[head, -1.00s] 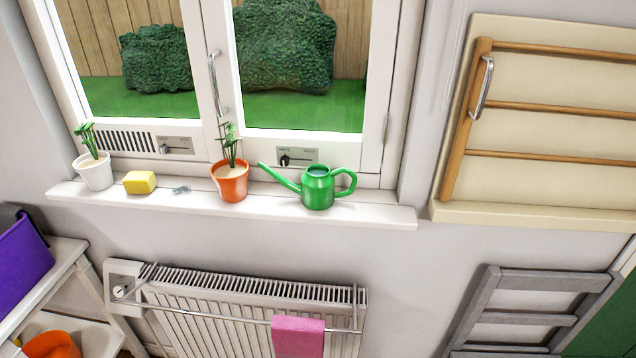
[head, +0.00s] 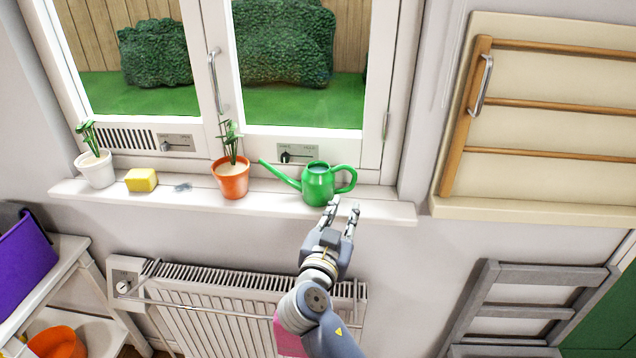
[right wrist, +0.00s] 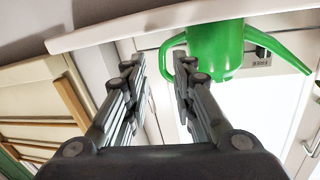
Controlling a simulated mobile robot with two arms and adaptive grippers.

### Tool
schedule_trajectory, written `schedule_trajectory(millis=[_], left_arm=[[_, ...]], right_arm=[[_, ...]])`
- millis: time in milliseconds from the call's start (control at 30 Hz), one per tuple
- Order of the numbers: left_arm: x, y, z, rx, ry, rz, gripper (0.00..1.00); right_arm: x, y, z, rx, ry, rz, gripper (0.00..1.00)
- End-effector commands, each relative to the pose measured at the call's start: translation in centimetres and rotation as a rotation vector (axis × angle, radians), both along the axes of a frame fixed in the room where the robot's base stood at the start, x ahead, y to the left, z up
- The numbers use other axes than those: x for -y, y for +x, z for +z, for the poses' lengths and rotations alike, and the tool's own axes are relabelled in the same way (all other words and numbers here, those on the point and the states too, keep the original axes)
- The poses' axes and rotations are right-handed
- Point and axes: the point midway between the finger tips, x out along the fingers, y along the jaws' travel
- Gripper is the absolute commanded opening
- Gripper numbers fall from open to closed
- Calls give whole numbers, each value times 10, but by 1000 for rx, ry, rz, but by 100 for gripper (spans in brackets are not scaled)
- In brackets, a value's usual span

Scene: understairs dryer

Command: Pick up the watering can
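The green watering can (head: 318,186) stands upright on the white windowsill (head: 388,211), its spout to the left and its handle to the right. My right gripper (head: 344,205) is open and empty, with its fingers just in front of and below the can's handle in the head view. In the right wrist view the fingers (right wrist: 157,70) are spread apart. The can (right wrist: 215,50) appears upside down beyond them, its handle loop close to the fingertips. I cannot tell whether a finger touches the handle. My left gripper is not in view.
On the sill left of the can stand an orange plant pot (head: 231,181), a yellow sponge (head: 141,180) and a white plant pot (head: 97,170). A radiator (head: 200,318) is below. A wooden rack (head: 470,120) hangs at the right. The sill right of the can is clear.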

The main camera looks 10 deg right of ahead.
Motion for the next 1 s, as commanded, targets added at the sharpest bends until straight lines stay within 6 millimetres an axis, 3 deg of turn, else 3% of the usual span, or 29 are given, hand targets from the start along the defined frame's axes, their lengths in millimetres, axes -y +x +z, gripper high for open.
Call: schedule_trajectory(millis=[133,333,533,767,1000], left_arm=[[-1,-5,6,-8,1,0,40],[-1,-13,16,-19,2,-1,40],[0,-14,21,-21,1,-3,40],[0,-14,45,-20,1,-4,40],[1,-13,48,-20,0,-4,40]], right_arm=[[-1,17,16,46,-11,4,24],[14,45,16,45,-11,5,24],[22,57,15,44,-9,5,24],[39,82,20,41,-11,4,24],[47,99,14,43,-7,6,24]])
